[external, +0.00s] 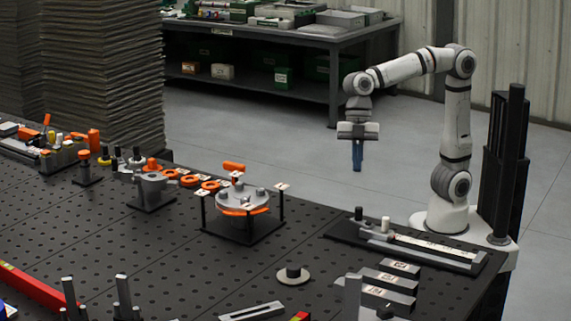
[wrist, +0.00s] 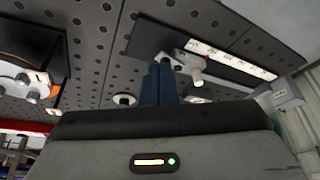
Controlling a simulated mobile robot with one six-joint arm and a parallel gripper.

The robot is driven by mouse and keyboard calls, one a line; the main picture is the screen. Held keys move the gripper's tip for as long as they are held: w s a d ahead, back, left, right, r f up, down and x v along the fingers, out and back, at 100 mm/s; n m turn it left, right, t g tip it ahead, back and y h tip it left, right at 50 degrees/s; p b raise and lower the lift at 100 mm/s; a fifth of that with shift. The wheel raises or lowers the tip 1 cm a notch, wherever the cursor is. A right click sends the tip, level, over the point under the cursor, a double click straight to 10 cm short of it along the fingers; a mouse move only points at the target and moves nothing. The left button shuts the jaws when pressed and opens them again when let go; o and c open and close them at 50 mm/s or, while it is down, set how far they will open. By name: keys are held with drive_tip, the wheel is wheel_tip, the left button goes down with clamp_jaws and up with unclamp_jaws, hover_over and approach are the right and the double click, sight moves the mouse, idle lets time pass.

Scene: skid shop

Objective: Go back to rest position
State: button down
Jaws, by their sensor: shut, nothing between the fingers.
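My gripper (external: 357,168) hangs from the white arm, pointing down, in the upper right of the external view. Its blue fingers are together and hold nothing. It is in the air above and beyond the far edge of the black perforated table (external: 150,255), apart from everything. In the wrist view the blue fingers (wrist: 160,84) show closed at the middle, in front of the dark table surface. My gripper's housing covers the lower part of that view.
A black plate with a labelled rail (external: 435,250) lies near my arm's base. A round fixture on posts (external: 240,205) stands mid-table. Grey labelled blocks (external: 388,282), a disc with a knob (external: 293,276) and orange parts (external: 190,180) are on the table. A workbench (external: 300,40) stands behind.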

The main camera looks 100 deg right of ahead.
drive_tip(key=shift+s+d+r, duration=0.1)
drive_tip(key=shift+d+r, duration=0.15)
drive_tip(key=shift+r, duration=0.4)
